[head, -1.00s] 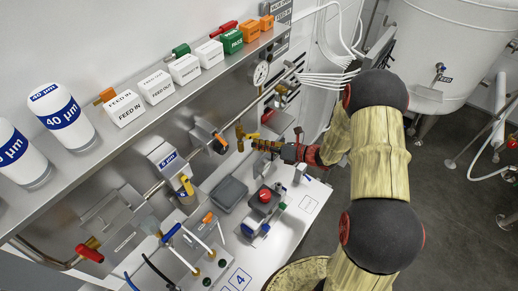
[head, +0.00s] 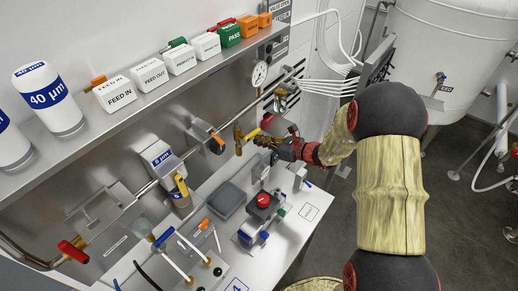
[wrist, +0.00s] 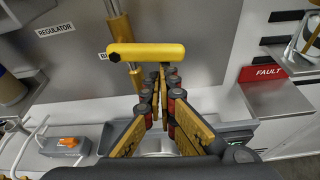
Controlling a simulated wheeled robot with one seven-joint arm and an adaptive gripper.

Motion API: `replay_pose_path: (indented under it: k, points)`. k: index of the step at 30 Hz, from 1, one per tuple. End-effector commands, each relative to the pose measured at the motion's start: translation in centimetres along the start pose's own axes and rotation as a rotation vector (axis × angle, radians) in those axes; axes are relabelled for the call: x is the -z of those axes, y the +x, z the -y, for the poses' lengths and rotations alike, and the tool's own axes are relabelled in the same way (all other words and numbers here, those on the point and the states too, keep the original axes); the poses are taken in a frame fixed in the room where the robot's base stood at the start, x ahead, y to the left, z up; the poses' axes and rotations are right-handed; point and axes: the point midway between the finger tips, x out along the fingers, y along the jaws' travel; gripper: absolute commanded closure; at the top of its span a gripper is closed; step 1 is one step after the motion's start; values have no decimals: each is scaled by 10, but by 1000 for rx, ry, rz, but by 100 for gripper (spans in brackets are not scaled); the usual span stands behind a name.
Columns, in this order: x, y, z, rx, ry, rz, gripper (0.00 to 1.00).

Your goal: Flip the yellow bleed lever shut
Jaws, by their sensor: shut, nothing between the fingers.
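The yellow bleed lever (wrist: 150,51) lies almost level across the upper middle of the wrist view, with a dark bolt at its left end. A brass pipe runs behind it, and the lever hides most of a label there. In the head view the lever (head: 252,135) is small, beside a brass valve body (head: 238,139). My gripper (wrist: 160,72) is shut and empty, its fingertips together just below the lever's right half in the wrist view. I cannot tell whether they touch it. In the head view my gripper (head: 266,141) is right of the lever.
A pressure gauge (head: 259,73) and steel pipework are above and behind. A red button box (head: 264,201) and a grey box (head: 226,200) stand below on the bench. A FAULT label (wrist: 265,72) is at right.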

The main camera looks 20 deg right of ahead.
Motion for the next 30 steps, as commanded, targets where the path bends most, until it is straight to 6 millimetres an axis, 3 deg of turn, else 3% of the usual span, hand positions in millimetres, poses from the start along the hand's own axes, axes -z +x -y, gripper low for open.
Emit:
replay_pose_path:
  k: [16,30]
  points:
    - [-8,-2,4,-2,5,2,100]
    - [-1,-1,6,-3,6,1,100]
